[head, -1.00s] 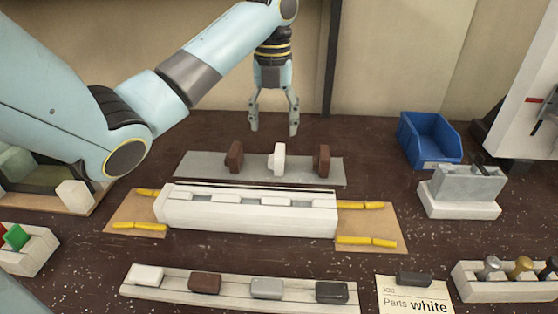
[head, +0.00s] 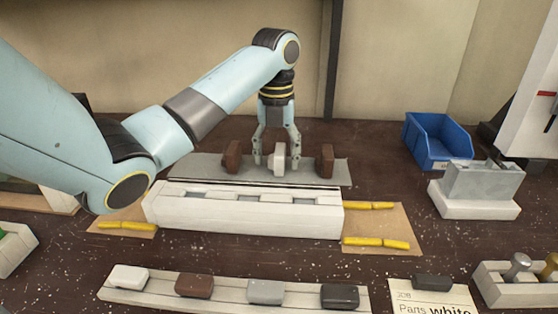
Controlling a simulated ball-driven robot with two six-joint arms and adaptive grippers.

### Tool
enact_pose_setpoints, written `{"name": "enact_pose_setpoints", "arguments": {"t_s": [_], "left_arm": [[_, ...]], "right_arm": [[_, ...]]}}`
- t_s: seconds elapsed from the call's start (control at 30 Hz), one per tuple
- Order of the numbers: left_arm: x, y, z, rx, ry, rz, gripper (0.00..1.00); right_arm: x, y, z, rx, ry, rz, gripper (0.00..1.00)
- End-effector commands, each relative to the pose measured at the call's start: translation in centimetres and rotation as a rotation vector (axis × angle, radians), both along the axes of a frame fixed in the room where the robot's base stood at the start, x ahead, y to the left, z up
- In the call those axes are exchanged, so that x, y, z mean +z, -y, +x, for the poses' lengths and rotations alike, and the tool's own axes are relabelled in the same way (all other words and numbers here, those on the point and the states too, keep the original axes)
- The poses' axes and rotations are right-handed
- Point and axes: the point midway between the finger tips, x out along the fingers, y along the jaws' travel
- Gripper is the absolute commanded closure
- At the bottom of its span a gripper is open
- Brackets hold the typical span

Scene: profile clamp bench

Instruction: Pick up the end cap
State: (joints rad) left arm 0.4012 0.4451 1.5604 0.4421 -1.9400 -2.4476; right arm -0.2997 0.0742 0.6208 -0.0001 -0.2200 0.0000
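Three upright end caps stand in a row on a grey mat (head: 205,172) at the back of the bench. The middle one is a white end cap (head: 279,158), between a brown end cap on the left (head: 233,158) and another on the right (head: 324,159). My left gripper (head: 277,160) points down at the white cap. Its open fingers are on either side of the cap, with a visible gap on the left; contact on the right is unclear. My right gripper is not in view.
A long white profile block (head: 240,218) lies just in front of the mat, with yellow clamps (head: 375,243) at its ends. A front rack (head: 150,291) holds several small blocks. A card (head: 425,296) reads "Parts white". A blue bin (head: 433,143) stands back right.

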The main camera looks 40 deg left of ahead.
Motion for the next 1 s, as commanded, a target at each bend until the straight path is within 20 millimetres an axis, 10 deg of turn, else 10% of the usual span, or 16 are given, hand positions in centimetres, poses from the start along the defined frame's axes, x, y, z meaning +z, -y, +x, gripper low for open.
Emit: {"name": "enact_pose_setpoints", "arguments": {"t_s": [0.37, 0.77, 1.0], "left_arm": [[0.0, 0.0, 0.0, 0.0, 0.0, 0.0, 0.9], [1.0, 0.0, 0.1, 0.0, 0.002, -0.001, 0.9], [5.1, 0.5, -0.2, -0.002, 0.0, -0.003, 0.9]], "right_arm": [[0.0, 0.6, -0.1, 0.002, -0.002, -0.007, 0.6], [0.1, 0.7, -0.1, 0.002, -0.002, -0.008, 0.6], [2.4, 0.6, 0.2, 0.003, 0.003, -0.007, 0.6]]}}
